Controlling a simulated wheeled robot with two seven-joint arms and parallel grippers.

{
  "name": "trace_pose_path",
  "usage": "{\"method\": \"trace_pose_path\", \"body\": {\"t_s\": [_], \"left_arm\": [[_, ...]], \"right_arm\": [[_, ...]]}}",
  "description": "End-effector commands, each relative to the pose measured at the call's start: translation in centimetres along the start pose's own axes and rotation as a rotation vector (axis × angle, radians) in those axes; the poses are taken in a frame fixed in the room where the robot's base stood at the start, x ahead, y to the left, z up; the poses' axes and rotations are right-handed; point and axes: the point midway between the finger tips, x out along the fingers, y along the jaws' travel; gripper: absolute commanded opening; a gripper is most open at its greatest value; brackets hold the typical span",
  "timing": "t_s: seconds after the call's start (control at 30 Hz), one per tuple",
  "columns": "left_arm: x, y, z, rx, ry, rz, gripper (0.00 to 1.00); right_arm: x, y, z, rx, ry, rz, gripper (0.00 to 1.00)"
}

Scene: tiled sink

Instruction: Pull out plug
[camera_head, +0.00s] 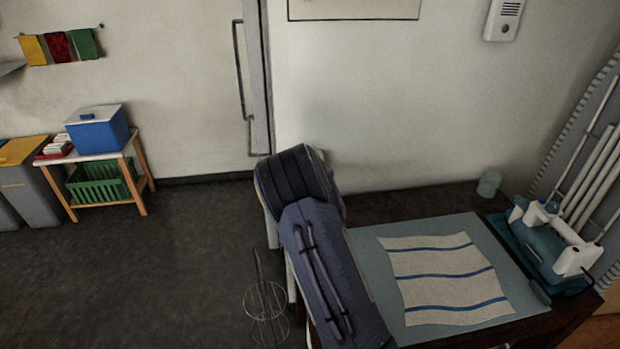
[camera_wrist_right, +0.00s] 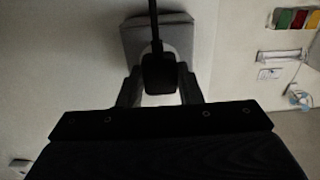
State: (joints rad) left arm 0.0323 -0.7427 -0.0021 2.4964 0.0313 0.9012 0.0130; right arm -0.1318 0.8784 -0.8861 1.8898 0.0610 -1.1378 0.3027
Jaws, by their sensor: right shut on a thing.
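In the right wrist view, my right gripper (camera_wrist_right: 159,82) is shut on a black plug (camera_wrist_right: 158,72), with one dark finger on each side of it. A black cord (camera_wrist_right: 153,22) runs from the plug to the top edge of the picture. A grey block (camera_wrist_right: 180,35) with a pale part below it shows just behind the plug. I cannot tell whether the plug is seated in it or apart from it. The head view shows neither the plug nor my grippers. My left gripper is in no view.
In the head view, a table carries a blue-grey mat (camera_head: 375,270) with a striped cloth (camera_head: 440,275). A teal rack with white parts (camera_head: 545,235) stands at its right. A small wooden table (camera_head: 140,165) holds a blue box (camera_head: 97,130) at the left. The floor (camera_head: 170,250) between is mostly clear.

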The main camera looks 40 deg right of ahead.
Motion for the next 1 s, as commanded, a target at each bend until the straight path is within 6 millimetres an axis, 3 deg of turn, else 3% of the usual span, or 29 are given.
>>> {"method": "trace_pose_path", "body": {"t_s": [1.0], "left_arm": [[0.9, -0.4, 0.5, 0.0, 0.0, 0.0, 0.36]], "right_arm": [[-4.1, 0.0, 0.0, 0.001, 0.0, 0.0, 0.0]]}}
